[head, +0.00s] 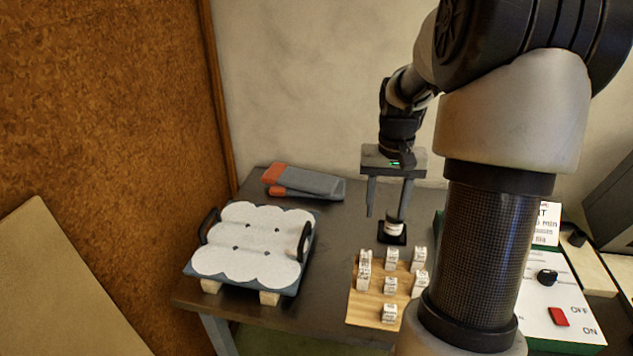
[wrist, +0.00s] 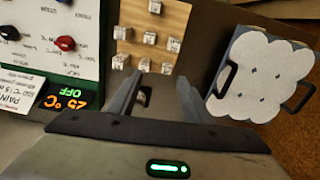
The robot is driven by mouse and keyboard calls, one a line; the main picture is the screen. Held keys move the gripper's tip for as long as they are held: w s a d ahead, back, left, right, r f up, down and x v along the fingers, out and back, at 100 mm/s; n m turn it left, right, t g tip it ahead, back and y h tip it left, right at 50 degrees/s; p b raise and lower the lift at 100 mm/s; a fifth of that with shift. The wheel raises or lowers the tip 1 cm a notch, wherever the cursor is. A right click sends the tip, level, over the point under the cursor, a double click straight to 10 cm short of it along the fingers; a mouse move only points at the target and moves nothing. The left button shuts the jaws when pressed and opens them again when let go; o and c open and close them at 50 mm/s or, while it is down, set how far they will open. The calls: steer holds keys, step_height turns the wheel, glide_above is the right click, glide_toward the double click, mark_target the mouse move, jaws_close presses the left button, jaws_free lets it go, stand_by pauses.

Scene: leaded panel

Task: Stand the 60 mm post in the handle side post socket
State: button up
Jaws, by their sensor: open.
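My gripper (head: 386,212) is open, fingers pointing down above the back of the dark table; it also shows in the wrist view (wrist: 162,74). Nothing is visibly held. Several small white labelled posts (head: 391,257) stand on a wooden board (head: 366,304) in front of the gripper; the board also shows at the top of the wrist view (wrist: 128,50). The labels are too small to read, so I cannot tell which is the 60 mm post. I cannot make out the handle side post socket. A white-lobed panel (head: 262,226) with two black handles lies at left, with small dark spots.
A small white item on a black square base (head: 392,238) stands near the right finger. Grey and red gloves (head: 305,183) lie at the back. A control box with a red switch (head: 559,317) is at right. Bare table lies between panel and board.

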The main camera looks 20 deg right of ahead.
glide_above(393, 254)
step_height(393, 254, down, 4)
steer(key=shift+m, duration=0.3)
steer(key=f, duration=1)
steer(key=shift+s+a+f, duration=0.15)
steer(key=shift+s+a, duration=0.1)
steer(key=shift+a, duration=0.1)
steer(key=shift+w+d+f+p, duration=0.1)
steer(key=shift+f+p, duration=0.05)
steer(key=shift+f, duration=0.8)
steer(key=shift+w+d+f+p, duration=0.1)
steer(key=shift+d+f, duration=0.05)
steer(key=shift+f, duration=0.8)
steer(key=shift+w+d+f+p, duration=0.1)
steer(key=shift+f+p, duration=0.05)
steer(key=shift+f, duration=0.8)
jaws_close()
